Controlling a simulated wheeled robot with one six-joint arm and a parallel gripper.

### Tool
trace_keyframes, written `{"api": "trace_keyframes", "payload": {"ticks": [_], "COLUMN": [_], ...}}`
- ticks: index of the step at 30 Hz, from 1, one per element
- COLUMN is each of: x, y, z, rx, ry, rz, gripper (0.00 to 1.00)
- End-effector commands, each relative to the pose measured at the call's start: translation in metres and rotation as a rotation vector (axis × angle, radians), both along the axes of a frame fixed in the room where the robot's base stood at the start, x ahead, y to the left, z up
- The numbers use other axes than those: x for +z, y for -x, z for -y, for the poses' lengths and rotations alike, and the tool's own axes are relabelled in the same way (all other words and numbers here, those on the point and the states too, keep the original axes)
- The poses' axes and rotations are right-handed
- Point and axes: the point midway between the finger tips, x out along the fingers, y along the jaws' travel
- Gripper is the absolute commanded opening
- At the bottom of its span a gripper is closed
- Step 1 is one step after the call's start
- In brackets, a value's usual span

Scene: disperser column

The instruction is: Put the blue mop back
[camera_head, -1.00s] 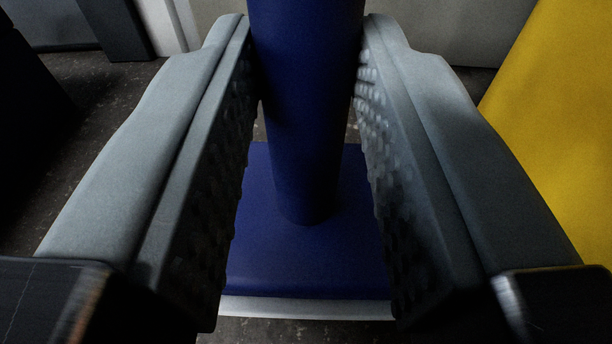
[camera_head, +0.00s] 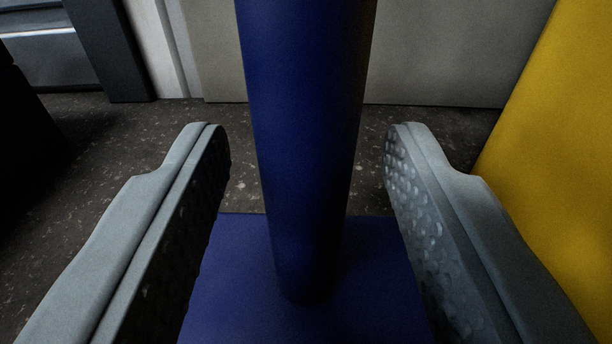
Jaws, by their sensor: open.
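The blue mop (camera_head: 305,140) stands upright in the middle of the camera view. Its thick blue handle runs down to a flat blue base (camera_head: 235,285) that appears to rest on the floor. The top of the handle is out of view. My gripper (camera_head: 308,145) is open, with one grey padded finger on each side of the handle. A clear gap shows between each finger and the handle, so the fingers do not touch it.
A yellow surface (camera_head: 555,150) stands close on the right. A pale wall or panel (camera_head: 440,55) is behind the mop. A dark object (camera_head: 25,140) is at the left edge. Speckled dark floor (camera_head: 120,150) shows between them.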

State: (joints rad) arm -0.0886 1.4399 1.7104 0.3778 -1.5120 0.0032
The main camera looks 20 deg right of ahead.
Motion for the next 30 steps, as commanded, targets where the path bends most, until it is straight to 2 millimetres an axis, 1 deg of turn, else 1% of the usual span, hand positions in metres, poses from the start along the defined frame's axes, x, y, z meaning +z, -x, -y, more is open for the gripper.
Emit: {"api": "trace_keyframes", "payload": {"ticks": [3,7,18,21,25,30], "x": [0.003,0.003,0.007,0.008,0.009,0.010], "y": [0.001,0.014,0.081,0.095,0.108,0.114], "z": [0.000,-0.005,-0.025,-0.029,-0.033,-0.034], "rx": [0.000,0.001,0.001,0.001,0.000,0.000], "ry": [0.000,0.000,0.000,0.000,0.001,0.000], "rz": [0.000,-0.002,-0.002,-0.002,-0.001,0.000], "gripper": [0.45,0.45,0.45,0.45,0.45,0.45]}}
